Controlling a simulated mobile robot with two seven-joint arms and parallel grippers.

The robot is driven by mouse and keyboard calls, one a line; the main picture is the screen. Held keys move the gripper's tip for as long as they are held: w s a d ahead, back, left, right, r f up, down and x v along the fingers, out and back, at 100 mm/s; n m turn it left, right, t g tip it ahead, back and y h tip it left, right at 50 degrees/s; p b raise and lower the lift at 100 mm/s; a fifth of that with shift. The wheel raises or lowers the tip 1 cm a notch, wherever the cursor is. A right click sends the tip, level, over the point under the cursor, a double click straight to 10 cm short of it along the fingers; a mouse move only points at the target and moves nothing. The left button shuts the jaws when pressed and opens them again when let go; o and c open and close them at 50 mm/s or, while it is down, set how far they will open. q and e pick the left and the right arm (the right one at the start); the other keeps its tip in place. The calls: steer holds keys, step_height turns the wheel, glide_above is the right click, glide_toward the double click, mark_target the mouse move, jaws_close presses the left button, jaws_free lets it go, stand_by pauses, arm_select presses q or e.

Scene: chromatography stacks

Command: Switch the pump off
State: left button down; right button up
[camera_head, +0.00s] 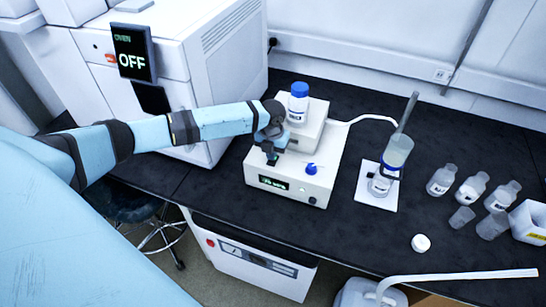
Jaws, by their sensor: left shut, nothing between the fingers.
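The white pump box (328,170) sits on the black bench, with a lit green display (273,183) on its front; the display text is too small to read surely. A blue knob (311,168) with a thin pointer is on its top, near the front right. My left gripper (271,160) is over the pump's top at the left, to the left of the knob and apart from it. Its fingers point down and are shut, with nothing between them. Whether the fingertips touch the pump cannot be told. My right gripper is out of view.
A blue-capped bottle (299,104) stands on the pump's raised rear part. A white tube runs right toward a tall glass vessel (396,153) on a white stand. Several clear bottles (471,188) stand farther right. A large oven (229,62) reading OFF is behind my left arm.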

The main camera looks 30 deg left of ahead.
arm_select(q)
steer(key=shift+f, duration=0.5)
stand_by(0.3)
steer(key=shift+r+p, duration=0.3)
steer(key=shift+r, duration=0.25)
steer(key=shift+r+p, duration=0.65)
step_height(320, 180, up, 2)
steer(key=shift+r+p, duration=0.1)
steer(key=shift+p, duration=0.8)
steer(key=shift+r+p, duration=1.15)
steer(key=shift+r, duration=0.1)
steer(key=shift+d+f, duration=0.1)
